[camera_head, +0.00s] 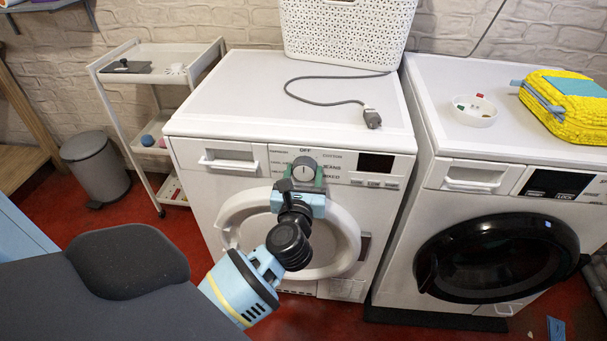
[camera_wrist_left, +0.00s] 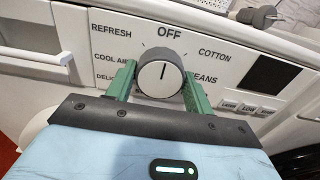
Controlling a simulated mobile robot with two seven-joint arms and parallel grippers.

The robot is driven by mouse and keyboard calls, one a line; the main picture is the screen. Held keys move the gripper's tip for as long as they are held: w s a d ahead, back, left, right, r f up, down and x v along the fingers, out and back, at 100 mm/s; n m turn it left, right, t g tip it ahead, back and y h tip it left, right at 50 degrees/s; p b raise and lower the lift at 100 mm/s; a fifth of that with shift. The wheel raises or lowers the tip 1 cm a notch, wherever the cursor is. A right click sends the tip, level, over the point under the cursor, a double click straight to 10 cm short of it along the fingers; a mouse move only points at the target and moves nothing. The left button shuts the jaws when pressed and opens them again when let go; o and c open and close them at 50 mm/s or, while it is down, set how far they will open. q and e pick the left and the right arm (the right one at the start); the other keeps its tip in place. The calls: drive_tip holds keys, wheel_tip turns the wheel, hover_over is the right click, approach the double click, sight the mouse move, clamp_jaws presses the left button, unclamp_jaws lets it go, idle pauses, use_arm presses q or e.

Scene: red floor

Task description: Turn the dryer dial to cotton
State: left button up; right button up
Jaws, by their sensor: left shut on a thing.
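The dryer (camera_head: 190,125) is the white machine in the middle of the head view. Its round dial (camera_head: 304,167), a light face with a dark mark, sits on the front panel; it also shows in the left wrist view (camera_wrist_left: 152,80). There the mark stands about upright, toward the OFF label (camera_wrist_left: 169,33). The COTTON label (camera_wrist_left: 214,55) is up and right of the dial. My left gripper (camera_head: 305,178) is shut on the dial, with a green finger on each side of it in the wrist view (camera_wrist_left: 158,84). My right gripper is in neither view.
A dark display (camera_head: 376,163) and small buttons lie right of the dial. The round dryer door (camera_head: 344,230) is below, behind my left arm. A grey cable with a plug (camera_head: 372,117) and a white basket (camera_head: 345,30) rest on top. A second machine (camera_head: 425,110) stands to the right.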

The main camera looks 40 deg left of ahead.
use_arm(q)
drive_tip(key=shift+r+m+p, duration=0.2)
drive_tip(key=shift+m+p, duration=0.9)
drive_tip(key=shift+p, duration=0.3)
drive_tip(key=shift+m+p, duration=1.2)
drive_tip(key=shift+p, duration=0.05)
drive_tip(key=m+p, duration=0.2)
drive_tip(key=m, duration=0.1)
drive_tip(key=shift+p, duration=0.3)
drive_tip(key=shift+f+m+p, duration=0.15)
drive_tip(key=shift+m+p, duration=0.15)
drive_tip(key=shift+m, duration=0.3)
drive_tip(key=o, duration=0.9)
drive_tip(key=shift+o, duration=0.4)
